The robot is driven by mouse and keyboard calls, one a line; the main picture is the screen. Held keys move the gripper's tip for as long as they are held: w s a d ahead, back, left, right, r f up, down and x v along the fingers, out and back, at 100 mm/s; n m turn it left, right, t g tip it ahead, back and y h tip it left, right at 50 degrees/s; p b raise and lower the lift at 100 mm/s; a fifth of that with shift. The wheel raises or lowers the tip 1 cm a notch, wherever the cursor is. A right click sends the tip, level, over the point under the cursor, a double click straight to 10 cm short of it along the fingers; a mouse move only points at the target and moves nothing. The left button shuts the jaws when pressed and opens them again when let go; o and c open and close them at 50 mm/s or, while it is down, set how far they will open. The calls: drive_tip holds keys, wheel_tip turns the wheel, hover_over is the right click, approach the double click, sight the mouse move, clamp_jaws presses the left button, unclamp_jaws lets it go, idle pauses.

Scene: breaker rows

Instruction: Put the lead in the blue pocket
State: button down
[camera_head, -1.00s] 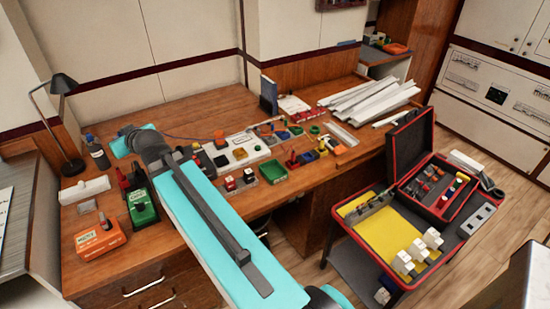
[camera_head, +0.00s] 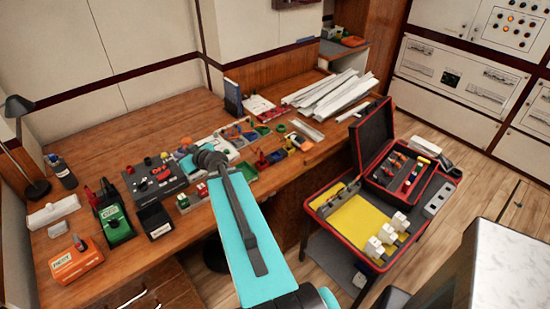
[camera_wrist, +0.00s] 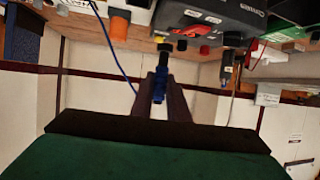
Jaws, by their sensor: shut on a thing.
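My gripper (camera_wrist: 160,88) is shut on a blue plug, the end of the lead (camera_wrist: 158,82). The lead's thin blue cable runs from near the fingers to the top edge in the wrist view. In the head view my arm hides the gripper and the lead. The arm's end is over the desk, beside the dark device with several knobs.
A dark device (camera_head: 157,178), a green box (camera_head: 115,224) and an orange box (camera_head: 77,260) stand on the desk at left. White trunking (camera_head: 330,95) lies at the back right. An open red-edged case (camera_head: 330,220) stands right of the desk. The desk's back left is bare.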

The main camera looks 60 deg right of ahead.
drive_tip(key=s+d+f+m+g+h+p, duration=0.1)
drive_tip(key=s+d+f, duration=0.3)
drive_tip(key=s+d, duration=0.6)
drive_tip(key=s+d+f+m+g+h+p, duration=0.1)
drive_tip(key=s+d+f+m+h+p, duration=0.2)
drive_tip(key=s+d, duration=0.8)
drive_tip(key=s+f+m+h, duration=0.1)
drive_tip(key=s+f, duration=0.1)
drive_tip(key=s, duration=0.3)
drive_tip(key=shift+s, duration=0.3)
drive_tip(key=d+b, duration=0.1)
drive_tip(key=b, duration=0.1)
drive_tip(key=w+d+b, duration=0.1)
drive_tip(key=b, duration=0.2)
drive_tip(key=shift+w+d+f+h+b, duration=0.3)
drive_tip(key=shift+d, duration=0.1)
drive_tip(key=b, duration=0.4)
drive_tip(key=shift+w+d, duration=0.3)
drive_tip(key=shift+d, duration=0.1)
drive_tip(key=d+b, duration=0.1)
drive_tip(key=b, duration=0.5)
drive_tip(key=shift+w+f+b, duration=0.1)
drive_tip(key=shift+b, duration=0.3)
